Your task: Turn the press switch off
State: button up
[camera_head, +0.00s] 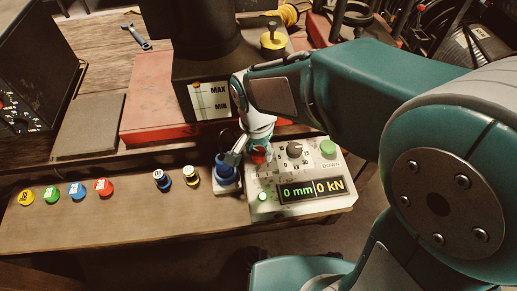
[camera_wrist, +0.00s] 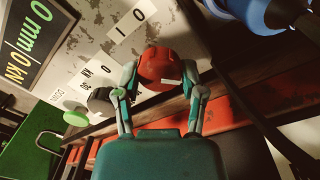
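The press's control panel (camera_head: 325,203) is a worn light-grey box at the bench's front edge. Its red switch knob (camera_head: 259,154) is on the upper left of the panel and shows large in the wrist view (camera_wrist: 160,68). "0" and "1" marks are printed beside the knob. My gripper (camera_wrist: 159,72) is open, with one finger on each side of the red knob. I cannot tell whether either finger touches it. My arm partly hides the knob in the head view. The display (camera_head: 311,190) is lit and reads 0 mm, 0 kN.
A dark dial (camera_head: 294,150) and a green DOWN button (camera_head: 328,149) are on the same panel. A blue-based fitting (camera_head: 226,174) stands just left of it. Several coloured caps (camera_head: 77,191) line the bench's left. The dark press body (camera_head: 205,60) stands behind.

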dwell(0.4)
jog(key=n, duration=0.4)
jog(key=shift+n, duration=0.3)
jog(key=n, duration=0.4)
jog(key=shift+n, duration=0.3)
jog(key=n, duration=0.4)
jog(key=shift+t, duration=0.3)
jog(key=shift+s+n, duration=0.1)
jog(key=shift+n, duration=2.2)
jog(key=o, duration=1.2)
jog(key=shift+a, duration=0.1)
jog(key=shift+c, duration=0.2)
